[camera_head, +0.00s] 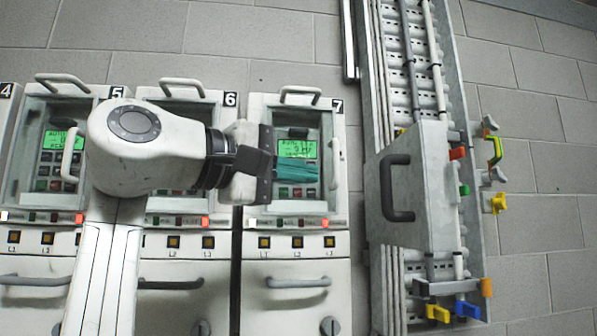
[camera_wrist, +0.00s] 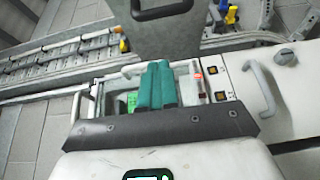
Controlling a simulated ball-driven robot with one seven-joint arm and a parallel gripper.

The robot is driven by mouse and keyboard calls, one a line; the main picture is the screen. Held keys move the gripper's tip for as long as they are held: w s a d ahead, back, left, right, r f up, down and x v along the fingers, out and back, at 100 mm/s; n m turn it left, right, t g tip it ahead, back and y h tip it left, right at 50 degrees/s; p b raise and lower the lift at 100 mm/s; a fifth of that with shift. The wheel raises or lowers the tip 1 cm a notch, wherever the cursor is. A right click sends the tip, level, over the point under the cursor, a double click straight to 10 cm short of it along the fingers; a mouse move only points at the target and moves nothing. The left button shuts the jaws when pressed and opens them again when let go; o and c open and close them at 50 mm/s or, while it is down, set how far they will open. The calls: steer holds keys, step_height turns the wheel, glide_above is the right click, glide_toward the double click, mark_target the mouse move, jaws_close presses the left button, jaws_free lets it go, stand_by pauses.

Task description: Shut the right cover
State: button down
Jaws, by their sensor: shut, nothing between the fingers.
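The rightmost drive, marked 7, has a framed front cover (camera_head: 337,195) around a green-lit screen and keys. A pale vertical handle (camera_head: 335,163) is on its right side. Whether this cover stands ajar I cannot tell. My gripper (camera_head: 318,172) has its teal fingers together and empty, pointing right in front of this drive's panel. In the wrist view my gripper (camera_wrist: 158,64) points up across the same drive, hiding much of its panel. The green screen (camera_wrist: 131,101) shows beside the fingers. Contact with the cover or handle cannot be judged.
To the right stands a cable tray with a grey panel (camera_head: 433,215) bearing a black handle (camera_head: 397,188). Coloured clips and levers (camera_head: 495,150) stick out at its right. Drives 5 and 6 are left, partly behind my arm. A lower handle (camera_head: 298,282) juts out below drive 7.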

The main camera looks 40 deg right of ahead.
mark_target(385, 195)
steer(key=d, duration=0.4)
steer(key=d+p, duration=0.1)
steer(key=d, duration=0.2)
steer(key=shift+s, duration=0.4)
steer(key=shift+s+d+f, duration=0.1)
steer(key=shift+s+d, duration=0.5)
steer(key=shift+s, duration=0.2)
steer(key=shift+s+d, duration=0.55)
steer(key=shift+s, duration=0.25)
